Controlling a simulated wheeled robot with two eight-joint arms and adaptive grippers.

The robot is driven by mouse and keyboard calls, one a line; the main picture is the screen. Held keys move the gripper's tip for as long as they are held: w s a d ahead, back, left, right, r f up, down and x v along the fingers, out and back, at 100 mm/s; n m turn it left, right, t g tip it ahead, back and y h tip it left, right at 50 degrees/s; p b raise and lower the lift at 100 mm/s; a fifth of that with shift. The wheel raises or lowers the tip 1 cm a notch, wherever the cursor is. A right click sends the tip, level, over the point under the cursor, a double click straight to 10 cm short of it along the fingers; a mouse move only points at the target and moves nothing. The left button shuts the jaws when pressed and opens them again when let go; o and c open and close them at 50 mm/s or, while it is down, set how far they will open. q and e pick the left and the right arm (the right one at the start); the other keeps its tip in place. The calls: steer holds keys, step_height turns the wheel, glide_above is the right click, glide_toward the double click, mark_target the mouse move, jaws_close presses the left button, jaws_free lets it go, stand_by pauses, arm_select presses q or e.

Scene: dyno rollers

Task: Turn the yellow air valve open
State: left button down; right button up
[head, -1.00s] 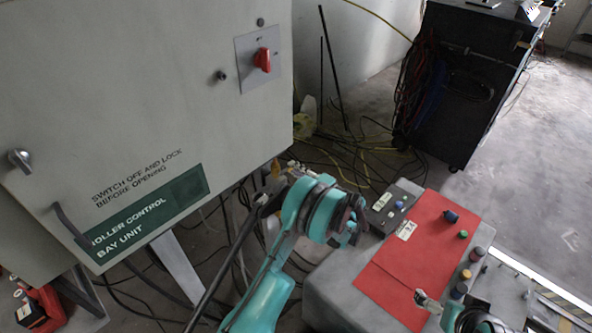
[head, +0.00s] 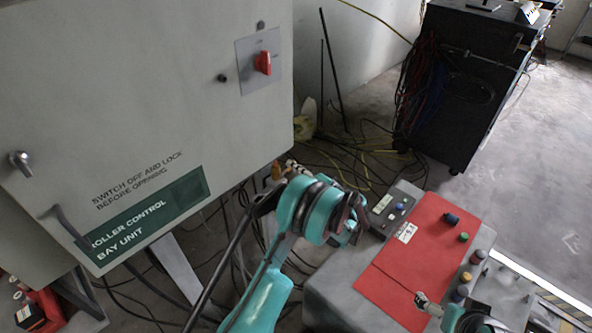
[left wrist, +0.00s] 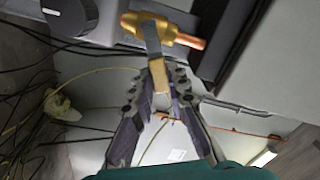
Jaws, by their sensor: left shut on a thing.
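The yellow air valve shows in the left wrist view as a brass body (left wrist: 165,30) with a copper-coloured stub to its right. Its yellow lever (left wrist: 157,72) points down the picture, across the body. My left gripper (left wrist: 160,82) is shut on the lever, one ridged dark finger on each side. In the head view my left gripper (head: 293,168) is small and partly hidden by my teal wrist. A brass-yellow bit of the valve (head: 277,171) shows beside it under the cabinet edge. My right gripper (head: 422,299) is at the lower right; its jaws are too small to read.
A grey cabinet (head: 150,90) with a red switch (head: 263,62) fills the upper left. A grey bench with a red mat (head: 420,262), buttons and a small control box (head: 390,207) stands at the right. Black and yellow cables lie on the floor. A black cart (head: 460,90) stands behind.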

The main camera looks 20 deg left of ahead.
arm_select(q)
steer(key=shift+s+a+r+n, duration=0.25)
steer(key=shift+s+r+n, duration=0.35)
steer(key=shift+n, duration=1.45)
steer(key=shift+s+a+r+n, duration=0.25)
steer(key=shift+s+n, duration=0.6)
steer(key=shift+n, duration=1.15)
steer(key=shift+s+a+r+n, duration=0.25)
steer(key=shift+s+r+n, duration=0.35)
steer(key=shift+n, duration=1.45)
steer(key=shift+s+f, duration=0.1)
steer(key=shift+f, duration=0.1)
steer(key=c, duration=1.5)
jaws_free()
steer(key=shift+o, duration=0.2)
steer(key=shift+d, duration=0.1)
steer(key=v, duration=1.2)
steer(key=shift+r, duration=0.1)
